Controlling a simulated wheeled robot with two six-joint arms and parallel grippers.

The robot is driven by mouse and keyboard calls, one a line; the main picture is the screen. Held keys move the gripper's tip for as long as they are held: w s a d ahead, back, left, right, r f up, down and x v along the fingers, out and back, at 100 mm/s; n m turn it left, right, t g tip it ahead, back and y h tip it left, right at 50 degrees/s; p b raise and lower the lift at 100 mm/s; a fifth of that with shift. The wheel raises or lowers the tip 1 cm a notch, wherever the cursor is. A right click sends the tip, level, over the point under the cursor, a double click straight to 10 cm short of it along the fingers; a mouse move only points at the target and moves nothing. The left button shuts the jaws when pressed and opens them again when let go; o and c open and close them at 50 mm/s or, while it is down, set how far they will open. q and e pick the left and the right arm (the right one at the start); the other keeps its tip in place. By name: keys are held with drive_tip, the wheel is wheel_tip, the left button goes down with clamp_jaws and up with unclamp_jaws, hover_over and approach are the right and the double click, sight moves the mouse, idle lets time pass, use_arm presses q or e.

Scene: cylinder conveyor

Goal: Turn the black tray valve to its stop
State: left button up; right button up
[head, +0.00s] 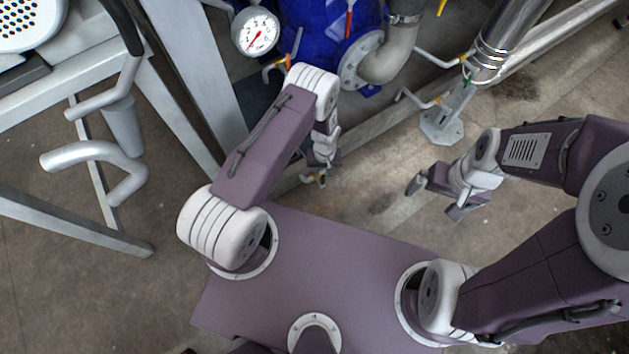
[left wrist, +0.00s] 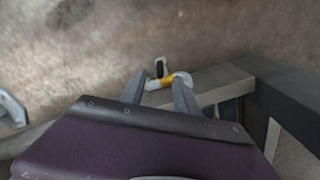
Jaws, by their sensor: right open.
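A small valve with a yellow collar (left wrist: 167,81) and a short black handle (left wrist: 160,69) shows in the left wrist view, at the end of a pale pipe. In the head view the valve (head: 317,181) is partly hidden below my left gripper (head: 325,160). In the left wrist view the fingers of my left gripper (left wrist: 159,91) stand apart on either side of the valve, which appears beyond or between the tips. I cannot tell whether they touch it. My right gripper (head: 433,199) is open and empty over the floor to the right.
A grey beam (left wrist: 225,85) runs close by the valve. A blue tank (head: 325,45) with a dial gauge (head: 256,32) and a flanged pipe (head: 385,58) stands behind. A steel pipe on a foot (head: 443,125) is at the upper right. Floor around my right gripper is clear.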

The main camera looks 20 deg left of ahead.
sight(323, 182)
use_arm(q)
drive_tip(key=shift+f, duration=0.4)
wheel_tip(323, 182, down, 8)
drive_tip(key=b, duration=0.6)
drive_tip(key=shift+f, duration=0.2)
drive_tip(key=shift+r, duration=0.15)
clamp_jaws()
idle(0.5)
